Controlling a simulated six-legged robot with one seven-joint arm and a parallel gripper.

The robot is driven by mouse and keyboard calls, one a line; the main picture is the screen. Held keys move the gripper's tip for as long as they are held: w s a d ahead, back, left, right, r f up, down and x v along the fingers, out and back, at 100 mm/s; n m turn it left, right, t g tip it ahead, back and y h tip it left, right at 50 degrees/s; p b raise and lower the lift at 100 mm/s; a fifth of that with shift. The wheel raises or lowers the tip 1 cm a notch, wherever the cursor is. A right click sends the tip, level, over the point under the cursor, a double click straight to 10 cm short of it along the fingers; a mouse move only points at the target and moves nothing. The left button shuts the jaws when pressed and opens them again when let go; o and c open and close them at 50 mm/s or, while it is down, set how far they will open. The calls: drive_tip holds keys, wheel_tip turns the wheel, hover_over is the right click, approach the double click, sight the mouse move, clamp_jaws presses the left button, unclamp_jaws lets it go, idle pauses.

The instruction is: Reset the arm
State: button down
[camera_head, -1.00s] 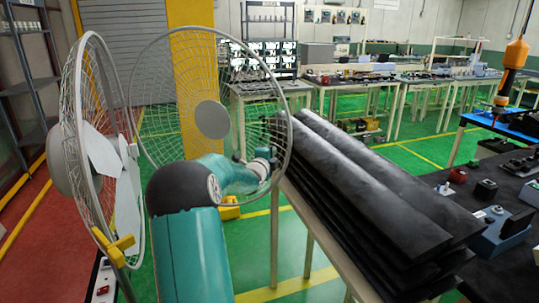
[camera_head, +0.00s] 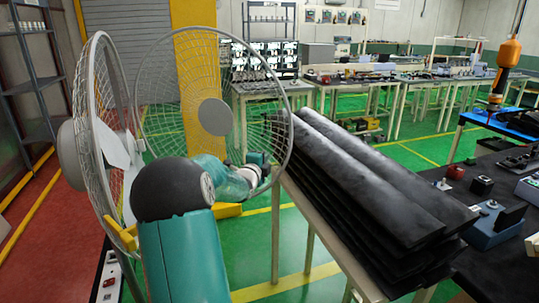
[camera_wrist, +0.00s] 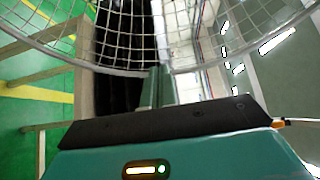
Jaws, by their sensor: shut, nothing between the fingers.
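My arm rises from the bottom of the head view, with a teal lower link, a black elbow and a teal forearm pointing right and away from the camera. My gripper (camera_head: 260,165) shows small at the forearm's end, in line with the lower right of a round wire fan cage. It is shut and holds nothing. Its fingertips are too small to make out clearly. In the wrist view, a teal housing with lit indicators and a dark bar fills the bottom, and curved wire mesh crosses the top.
Stacked long black trims (camera_head: 375,190) lie on a table just right of my gripper. A dark bench (camera_head: 455,215) with small devices is at right. Green floor shows between.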

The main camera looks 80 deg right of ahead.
drive_tip(key=a, duration=0.2)
drive_tip(key=w+a, duration=0.1)
drive_tip(key=a, duration=0.2)
drive_tip(key=shift+a+f, duration=0.1)
drive_tip(key=shift+a, duration=0.15)
drive_tip(key=shift+a, duration=0.1)
